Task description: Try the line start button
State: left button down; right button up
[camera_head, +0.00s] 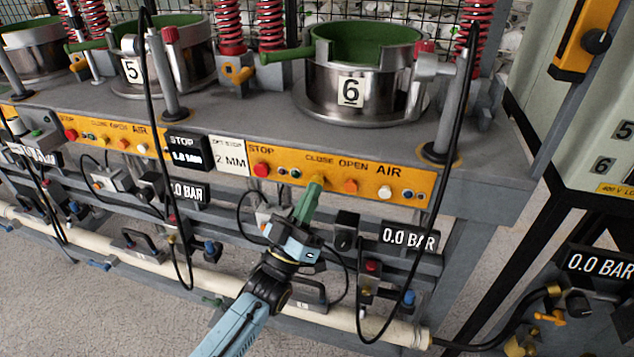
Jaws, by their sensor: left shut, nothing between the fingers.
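My left gripper (308,200) reaches up from the bottom middle, its green fingers together and empty. Its tips are at the yellow control panel (405,190) of station 6, just below the CLOSE and OPEN labels. Whether they touch the panel or a button, I cannot tell; the tips hide what is behind them. The panel also carries a red STOP button (261,170), a small green button (295,173), an orange button (350,186) and a white button (385,192). No label reading line start is legible. My right gripper is not in view.
Steel pots marked 5 (135,70) and 6 (350,92) stand on the grey bench. Black cables hang in front of the panels. A cream pipe (230,287) runs low along the frame. A cabinet (610,130) stands at right. The floor at lower left is clear.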

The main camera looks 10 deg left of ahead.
pick_arm(q)
jog(key=shift+w, duration=0.45)
dwell(0.6)
jog(key=shift+s, duration=0.1)
jog(key=shift+s+p, duration=0.3)
jog(key=shift+s, duration=0.5)
jog(key=shift+s, duration=0.1)
jog(key=s+p, duration=0.2)
jog(key=s, duration=0.2)
jog(key=shift+s+a+p, duration=0.1)
jog(key=shift+s+p, duration=0.2)
jog(key=shift+s, duration=0.1)
dwell(0.6)
